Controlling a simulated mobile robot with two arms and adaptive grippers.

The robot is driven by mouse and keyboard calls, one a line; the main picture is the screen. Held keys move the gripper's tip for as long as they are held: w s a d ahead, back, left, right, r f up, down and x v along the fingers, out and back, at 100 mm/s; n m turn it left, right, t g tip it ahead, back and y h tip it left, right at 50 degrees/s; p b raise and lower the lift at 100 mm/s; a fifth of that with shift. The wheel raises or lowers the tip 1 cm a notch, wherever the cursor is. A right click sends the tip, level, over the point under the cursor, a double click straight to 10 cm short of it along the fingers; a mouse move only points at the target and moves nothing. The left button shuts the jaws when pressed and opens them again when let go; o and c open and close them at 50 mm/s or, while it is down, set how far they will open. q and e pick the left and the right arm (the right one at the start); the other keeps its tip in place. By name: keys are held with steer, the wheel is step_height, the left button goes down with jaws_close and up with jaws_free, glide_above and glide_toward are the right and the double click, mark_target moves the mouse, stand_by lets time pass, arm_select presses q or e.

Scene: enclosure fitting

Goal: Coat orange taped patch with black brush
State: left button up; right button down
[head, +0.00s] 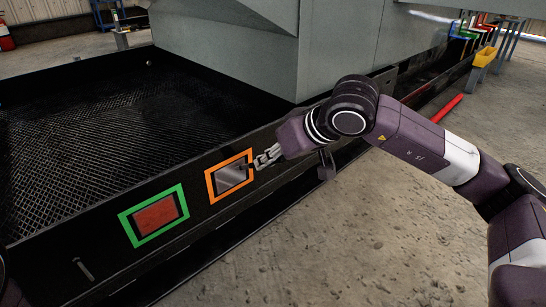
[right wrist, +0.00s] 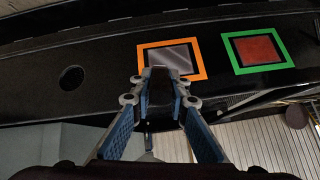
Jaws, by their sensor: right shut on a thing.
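The orange taped patch (head: 230,177) is a bare grey metal rectangle inside an orange tape frame, on the black side wall of the platform. It also shows in the right wrist view (right wrist: 180,57). My right gripper (head: 262,158) is at the right edge of the orange frame. In the right wrist view its fingers (right wrist: 160,98) are closed around a dark, blocky thing, seemingly the black brush (right wrist: 158,80), whose tip overlaps the frame's lower left part. I cannot tell whether the tip touches the surface. Most of the brush is hidden by the fingers. My left gripper is not in view.
A green taped frame around a red patch (head: 155,214) is left of the orange one in the head view. A black mesh floor (head: 80,135) lies behind the wall, with a large grey housing (head: 235,50) beyond. Concrete floor (head: 330,240) is clear in front.

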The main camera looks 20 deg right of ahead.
steer(key=s+a, duration=0.2)
steer(key=a, duration=0.5)
steer(key=shift+s+a, duration=0.2)
steer(key=shift+s, duration=0.1)
stand_by(0.9)
steer(key=s+d+b, duration=0.1)
steer(key=s+d, duration=0.1)
steer(key=s, duration=0.3)
steer(key=shift+s+b, duration=0.3)
steer(key=shift+s, duration=0.05)
steer(key=shift+s+d, duration=0.1)
